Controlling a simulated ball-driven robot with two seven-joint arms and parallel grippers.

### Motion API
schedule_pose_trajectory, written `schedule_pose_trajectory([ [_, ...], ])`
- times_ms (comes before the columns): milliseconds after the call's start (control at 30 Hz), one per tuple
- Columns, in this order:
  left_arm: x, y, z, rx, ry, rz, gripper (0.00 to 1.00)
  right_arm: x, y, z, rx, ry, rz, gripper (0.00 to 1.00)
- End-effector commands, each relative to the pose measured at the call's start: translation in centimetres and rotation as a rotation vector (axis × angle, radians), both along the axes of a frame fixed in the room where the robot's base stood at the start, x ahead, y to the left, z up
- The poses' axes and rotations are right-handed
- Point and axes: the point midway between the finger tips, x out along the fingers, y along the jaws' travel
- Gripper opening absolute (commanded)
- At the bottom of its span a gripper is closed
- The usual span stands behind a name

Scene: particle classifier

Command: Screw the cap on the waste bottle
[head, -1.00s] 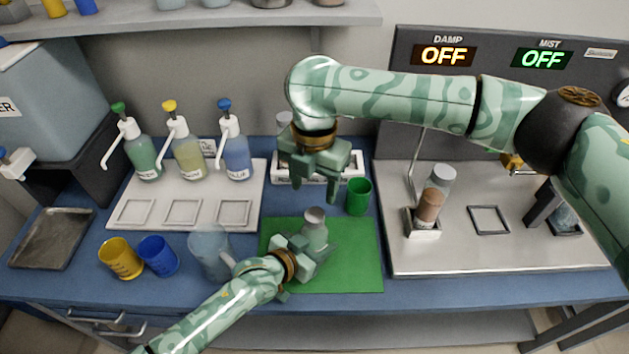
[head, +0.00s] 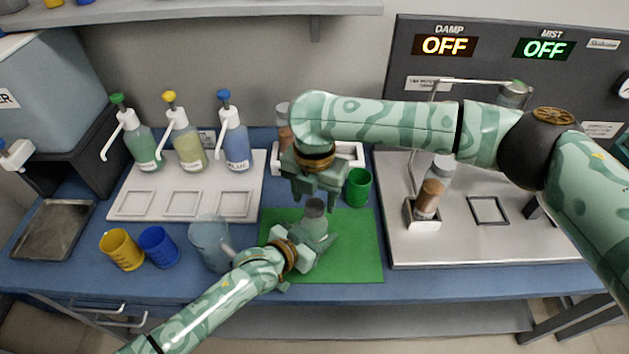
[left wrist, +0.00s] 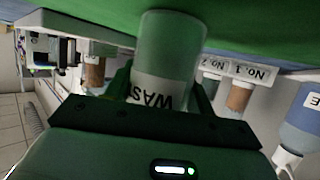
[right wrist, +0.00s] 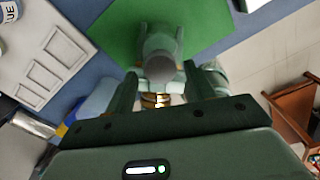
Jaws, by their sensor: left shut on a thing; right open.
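The waste bottle (head: 316,227) stands upright on the green mat (head: 358,262). My left gripper (head: 308,240) is shut around its body from the front left; its label shows partly in the left wrist view (left wrist: 165,60). A grey cap (head: 314,207) sits on top of the bottle; I cannot tell how tightly. My right gripper (head: 319,195) points down, open, just above the cap. In the right wrist view the cap (right wrist: 160,66) shows between the open fingers, with no contact visible.
A clear jug (head: 209,244), a blue cup (head: 159,252) and a yellow cup (head: 122,250) stand left of the mat. A green cup (head: 357,188) stands close behind it. A white rack (head: 348,158) is at the back. A metal station (head: 455,245) is on the right.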

Motion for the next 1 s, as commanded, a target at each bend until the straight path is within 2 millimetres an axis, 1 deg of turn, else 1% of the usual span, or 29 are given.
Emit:
schedule_pose_trajectory([
  [33, -0.02, 0.00, -0.04, 0.001, 0.001, 0.000, 0.00, -0.02, -0.04, -0.58, -0.002, 0.001, -0.001, 0.54],
  [100, -0.02, 0.00, -0.04, 0.001, 0.001, 0.000, 0.00, -0.01, -0.04, -1.08, -0.002, 0.001, -0.001, 0.54],
  [200, -0.02, 0.00, -0.04, 0.001, 0.000, 0.000, 0.00, 0.00, -0.04, -1.46, -0.001, -0.001, 0.000, 0.54],
  [467, -0.01, 0.01, -0.04, 0.001, 0.000, 0.000, 0.00, 0.01, -0.05, -1.54, -0.001, -0.001, 0.000, 0.54],
  [567, -0.01, 0.01, -0.04, 0.001, 0.000, 0.000, 0.00, 0.01, -0.04, -1.53, -0.001, -0.001, 0.000, 0.29],
  [600, -0.02, 0.00, -0.04, 0.001, 0.000, 0.000, 0.00, 0.01, -0.03, -1.53, -0.001, -0.001, 0.000, 0.18],
  [633, -0.02, 0.00, -0.04, 0.001, 0.000, 0.000, 0.00, 0.01, -0.04, -1.52, -0.001, -0.001, 0.000, 0.10],
  [667, -0.02, 0.00, -0.04, 0.001, 0.000, 0.000, 0.00, 0.01, -0.04, -1.52, -0.001, -0.001, 0.000, 0.08],
  [867, -0.02, 0.00, -0.03, 0.001, 0.000, 0.000, 0.00, 0.01, -0.03, -1.51, 0.000, -0.001, -0.010, 0.07],
  [967, -0.02, 0.00, -0.03, 0.001, 0.000, 0.000, 0.00, 0.01, -0.02, -1.52, 0.000, -0.001, -0.107, 0.07],
  [1000, -0.02, 0.00, -0.03, 0.001, 0.000, 0.000, 0.00, 0.01, -0.04, -1.52, -0.001, -0.001, -0.187, 0.07],
])
